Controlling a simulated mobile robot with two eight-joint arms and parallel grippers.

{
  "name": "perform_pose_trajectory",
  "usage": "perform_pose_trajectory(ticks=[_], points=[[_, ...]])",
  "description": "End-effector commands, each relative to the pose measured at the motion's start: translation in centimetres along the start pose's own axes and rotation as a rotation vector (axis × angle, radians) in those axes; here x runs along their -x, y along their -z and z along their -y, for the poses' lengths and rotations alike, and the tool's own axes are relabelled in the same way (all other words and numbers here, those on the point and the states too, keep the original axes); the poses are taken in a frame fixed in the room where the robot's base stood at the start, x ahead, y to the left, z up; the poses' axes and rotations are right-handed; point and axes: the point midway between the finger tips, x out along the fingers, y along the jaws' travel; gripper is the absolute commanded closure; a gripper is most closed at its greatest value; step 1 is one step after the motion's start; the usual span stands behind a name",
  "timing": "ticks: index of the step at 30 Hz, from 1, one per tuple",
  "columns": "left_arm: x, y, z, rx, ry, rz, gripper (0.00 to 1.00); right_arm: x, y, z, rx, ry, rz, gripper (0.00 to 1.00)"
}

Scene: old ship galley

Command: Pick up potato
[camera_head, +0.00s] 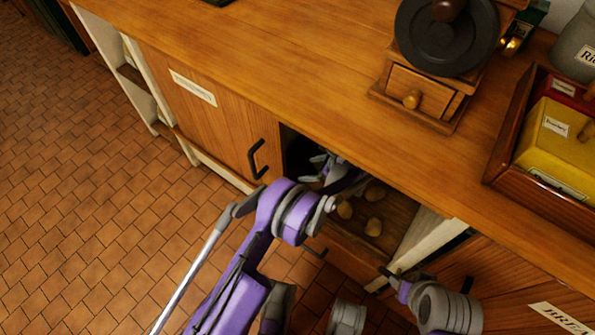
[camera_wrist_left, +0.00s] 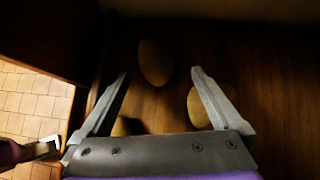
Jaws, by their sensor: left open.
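Several brown potatoes lie on the wooden bottom of an open compartment under the counter, among them a left potato (camera_head: 345,209), a near potato (camera_head: 373,227) and a far potato (camera_head: 375,193). My left gripper (camera_head: 318,167) is inside the compartment opening, partly hidden by its arm and the counter edge. In the left wrist view the left gripper (camera_wrist_left: 160,71) is open and empty. One potato (camera_wrist_left: 153,60) lies ahead between its fingertips; another (camera_wrist_left: 197,108) is partly behind the right finger. A third (camera_wrist_left: 125,125) is mostly hidden beside the left finger. Part of my right arm shows at lower right.
The wooden counter (camera_head: 290,70) overhangs the compartment. A closed cabinet door (camera_head: 205,110) with a black handle is to its left. A coffee grinder (camera_head: 435,75) and a wooden tray (camera_head: 505,160) of boxes stand on top. The tiled floor (camera_head: 90,190) at left is clear.

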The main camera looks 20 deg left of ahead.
Motion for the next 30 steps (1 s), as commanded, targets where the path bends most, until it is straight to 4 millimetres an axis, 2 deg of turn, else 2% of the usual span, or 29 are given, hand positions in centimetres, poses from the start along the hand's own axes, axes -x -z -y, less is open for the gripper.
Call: perform_pose_trajectory(ticks=[11,18,20,30], points=[[-4.7,-0.5,-0.7,0.002,0.000,0.000,0.00,-1.2,-0.2,0.0,0.000,0.000,-0.001,0.50],[-5.0,-0.5,-0.7,0.001,0.001,-0.001,0.00,-1.1,-0.2,0.0,0.000,0.000,-0.001,0.50],[-5.0,-0.5,-0.7,0.001,0.001,-0.001,0.09,-1.1,-0.2,0.0,0.000,0.000,-0.001,0.50],[-5.0,-0.5,-0.7,0.001,0.001,-0.001,0.70,-1.1,-0.2,0.0,0.000,0.000,-0.001,0.50]])
